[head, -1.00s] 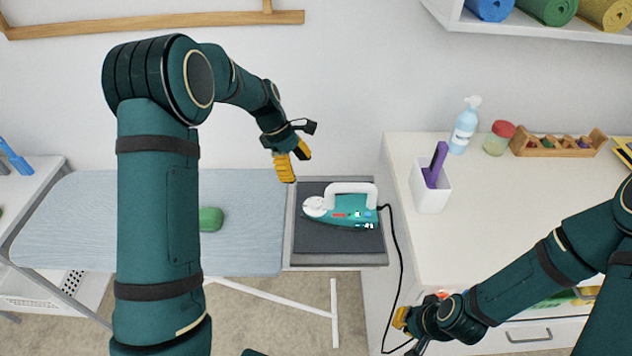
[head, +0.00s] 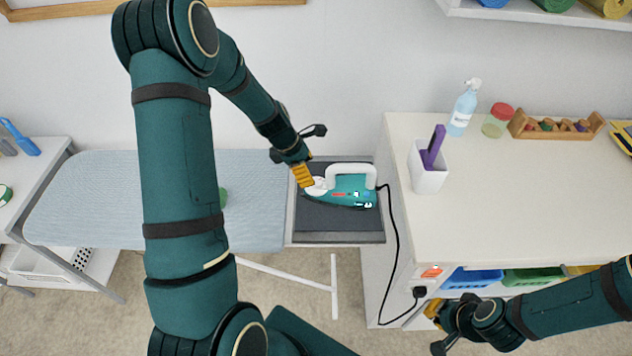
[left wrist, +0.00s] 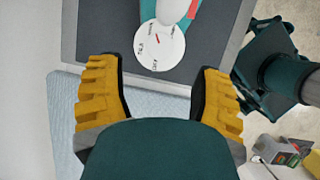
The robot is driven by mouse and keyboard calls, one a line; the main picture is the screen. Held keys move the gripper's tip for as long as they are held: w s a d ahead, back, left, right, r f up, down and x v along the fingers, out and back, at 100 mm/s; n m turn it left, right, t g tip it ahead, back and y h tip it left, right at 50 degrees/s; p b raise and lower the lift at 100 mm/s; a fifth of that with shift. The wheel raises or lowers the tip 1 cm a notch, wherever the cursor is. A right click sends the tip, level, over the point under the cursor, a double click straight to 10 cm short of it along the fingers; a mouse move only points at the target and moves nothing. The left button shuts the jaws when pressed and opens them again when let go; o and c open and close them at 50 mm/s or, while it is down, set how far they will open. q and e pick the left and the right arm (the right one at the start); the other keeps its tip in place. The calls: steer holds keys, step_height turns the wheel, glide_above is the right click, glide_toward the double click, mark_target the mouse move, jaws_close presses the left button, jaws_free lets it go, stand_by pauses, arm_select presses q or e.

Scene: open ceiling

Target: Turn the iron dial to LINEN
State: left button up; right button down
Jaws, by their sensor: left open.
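The teal iron (head: 345,194) with a white handle lies on a dark rest pad at the right end of the ironing board. Its white round dial (left wrist: 160,45) shows a red mark and small lettering, too small to read surely; part is hidden under the handle. The dial (head: 317,189) is at the iron's left end in the head view. My left gripper (head: 303,177) is open and empty just beside and above the dial, its yellow fingers (left wrist: 159,72) spread either side of it. My right gripper (head: 436,312) is low in front of the cabinet; its fingers are partly hidden.
The white cabinet top (head: 520,190) at right holds a cup, a spray bottle and a jar. A green object on the blue board (head: 100,200) is mostly hidden behind my left arm.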

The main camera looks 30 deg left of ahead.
mark_target(317, 183)
arm_select(q)
steer(key=x, duration=0.6)
steer(key=shift+b, duration=0.3)
jaws_close()
